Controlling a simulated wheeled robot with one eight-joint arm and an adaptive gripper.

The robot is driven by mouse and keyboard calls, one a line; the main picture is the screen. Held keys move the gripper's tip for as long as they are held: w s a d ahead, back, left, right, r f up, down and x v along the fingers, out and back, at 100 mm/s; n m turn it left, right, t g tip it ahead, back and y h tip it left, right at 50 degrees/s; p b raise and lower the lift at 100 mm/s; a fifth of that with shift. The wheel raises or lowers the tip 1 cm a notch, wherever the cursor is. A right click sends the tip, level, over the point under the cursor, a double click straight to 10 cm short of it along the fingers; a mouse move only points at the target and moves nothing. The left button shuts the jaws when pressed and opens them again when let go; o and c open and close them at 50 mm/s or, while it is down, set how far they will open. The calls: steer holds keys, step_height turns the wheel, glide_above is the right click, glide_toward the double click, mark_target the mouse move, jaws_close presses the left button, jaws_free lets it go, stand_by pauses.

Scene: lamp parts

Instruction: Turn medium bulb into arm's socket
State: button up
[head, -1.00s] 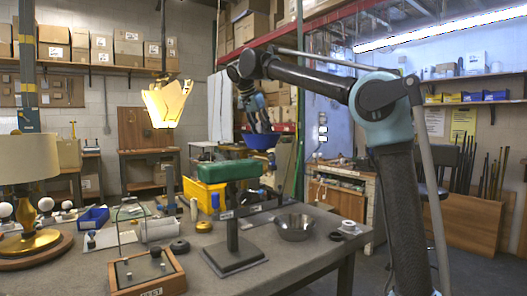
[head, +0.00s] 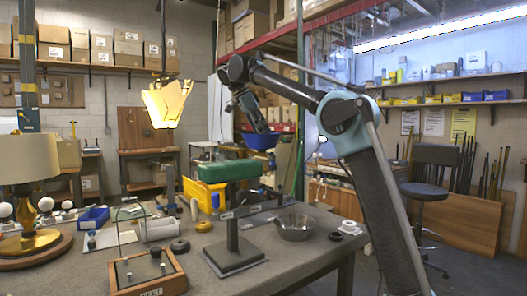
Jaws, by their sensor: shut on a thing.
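My gripper (head: 259,130) points down into a blue bowl-shaped shade (head: 262,141) beyond the green-topped stand. Its fingertips are hidden by the shade's rim. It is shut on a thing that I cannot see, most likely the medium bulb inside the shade. The arm's socket is also hidden there, so I cannot tell how the bulb sits in it. Round white bulbs stand at the table's left, one (head: 46,204) behind the brass lamp (head: 41,225) and another (head: 67,205) beside it.
The green-topped stand (head: 230,171) rises from the grey table (head: 320,248). A metal bowl (head: 295,227), a black ring (head: 335,236) and a wooden tray (head: 148,274) lie around it. A lit shade (head: 167,103) hangs at left. A stool (head: 425,190) stands at right.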

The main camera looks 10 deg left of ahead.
steer(key=m+g, duration=0.2)
steer(key=m, duration=0.2)
steer(key=shift+w+f+h, duration=0.1)
steer(key=shift+h, duration=0.3)
steer(key=shift+m+g, duration=0.4)
steer(key=shift+m, duration=0.5)
steer(key=shift+m+g, duration=0.7)
steer(key=shift+m, duration=0.7)
steer(key=o, duration=0.8)
